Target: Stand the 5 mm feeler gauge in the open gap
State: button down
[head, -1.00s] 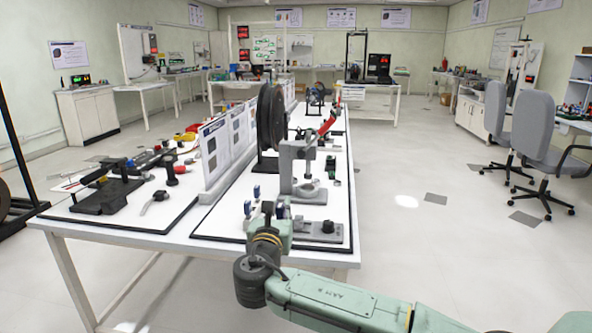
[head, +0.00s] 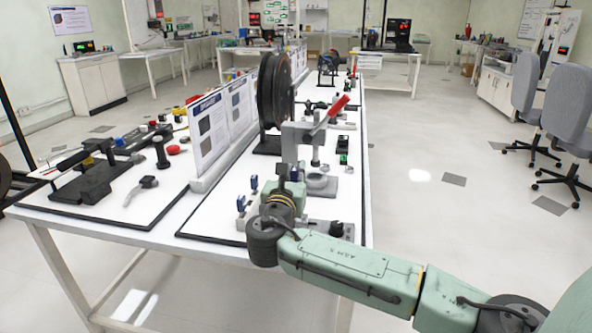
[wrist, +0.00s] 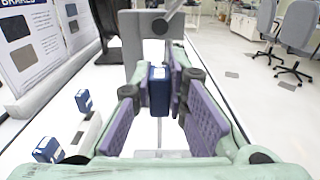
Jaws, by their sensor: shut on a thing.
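My gripper (wrist: 160,104) is shut on a blue feeler gauge (wrist: 158,78), held upright between its purple pads in the wrist view. Its lower part is hidden, and its size marking is not readable. In the head view my gripper (head: 289,178) is over the near end of the bench mat, and the held gauge is hidden there. A grey fixture with a dark knob (head: 332,229) lies just beyond my arm, mostly covered by it. I cannot make out the open gap.
Two other blue gauges (head: 254,183) (head: 240,204) stand left of my gripper in a pale holder. A grey press (head: 298,140) with a red handle (head: 338,105) stands beyond. A dark wheel (head: 274,90) and display panels (head: 210,130) stand at the back left.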

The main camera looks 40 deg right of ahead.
jog(key=shift+s+a+f, duration=0.1)
jog(key=shift+s+a, duration=0.05)
dwell(0.4)
jog(key=shift+f+b, duration=0.1)
jog(key=shift+b, duration=0.2)
jog(key=shift+f+b, duration=3.15)
jog(key=shift+f, duration=0.6)
jog(key=shift+f, duration=0.15)
jog(key=c, duration=1.5)
grip_release()
